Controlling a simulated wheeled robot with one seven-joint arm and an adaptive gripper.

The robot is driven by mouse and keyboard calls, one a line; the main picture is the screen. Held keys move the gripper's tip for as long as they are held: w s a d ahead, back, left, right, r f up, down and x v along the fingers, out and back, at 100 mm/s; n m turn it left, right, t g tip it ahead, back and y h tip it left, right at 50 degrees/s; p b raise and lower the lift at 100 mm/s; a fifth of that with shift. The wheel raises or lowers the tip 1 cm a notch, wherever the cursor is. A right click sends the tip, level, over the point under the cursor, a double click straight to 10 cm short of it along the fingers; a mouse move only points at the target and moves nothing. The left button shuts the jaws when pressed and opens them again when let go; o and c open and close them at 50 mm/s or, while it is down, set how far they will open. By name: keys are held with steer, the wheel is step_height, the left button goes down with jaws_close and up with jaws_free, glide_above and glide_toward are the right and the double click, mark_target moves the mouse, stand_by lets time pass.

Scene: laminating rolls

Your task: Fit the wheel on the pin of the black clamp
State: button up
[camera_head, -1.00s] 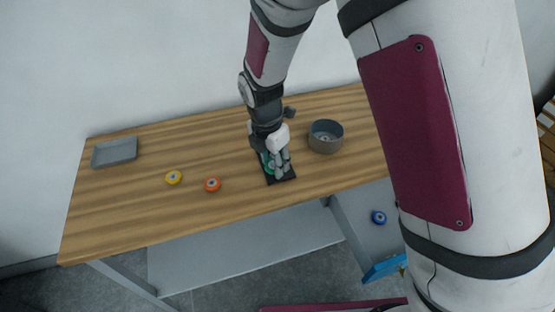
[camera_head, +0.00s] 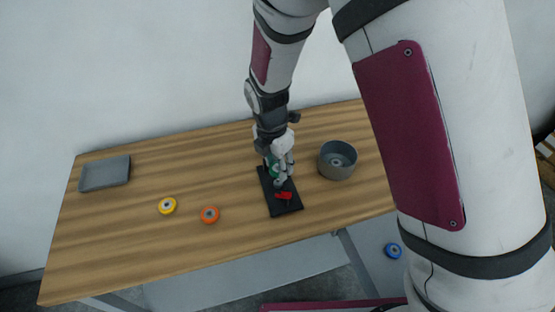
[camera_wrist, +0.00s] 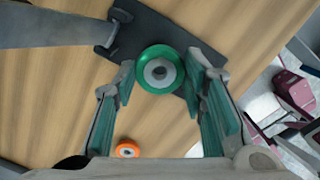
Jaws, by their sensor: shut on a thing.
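My gripper (camera_wrist: 163,90) is shut on a green wheel (camera_wrist: 158,70), with a finger on either side of its rim. The wheel's light grey hub and dark centre hole face the wrist camera. In the head view, part of the green wheel (camera_head: 273,170) shows at the fingers, over the far part of the black clamp's plate (camera_head: 289,208). A red part (camera_head: 284,196) of the clamp is just in front of the fingers. The black plate (camera_wrist: 150,28) lies behind the wheel in the wrist view. The pin is hidden, and I cannot tell whether the wheel touches it.
A yellow wheel (camera_head: 167,206) and an orange wheel (camera_head: 210,215) lie left of the clamp on the wooden table (camera_head: 130,238). A grey round bowl (camera_head: 338,160) stands close on the right. A grey tray (camera_head: 105,174) is far left. A blue wheel (camera_head: 392,251) lies below the table top.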

mark_target(278, 181)
steer(key=shift+f+b, duration=0.65)
steer(key=shift+f, duration=1.55)
steer(key=shift+s+f, duration=0.1)
steer(key=shift+s, duration=0.05)
steer(key=o, duration=1.1)
steer(key=shift+d, duration=0.1)
steer(key=r, duration=0.8)
steer(key=a+r, duration=0.1)
steer(key=r, duration=0.3)
steer(key=shift+s+a, duration=0.1)
steer(key=shift+s, duration=0.25)
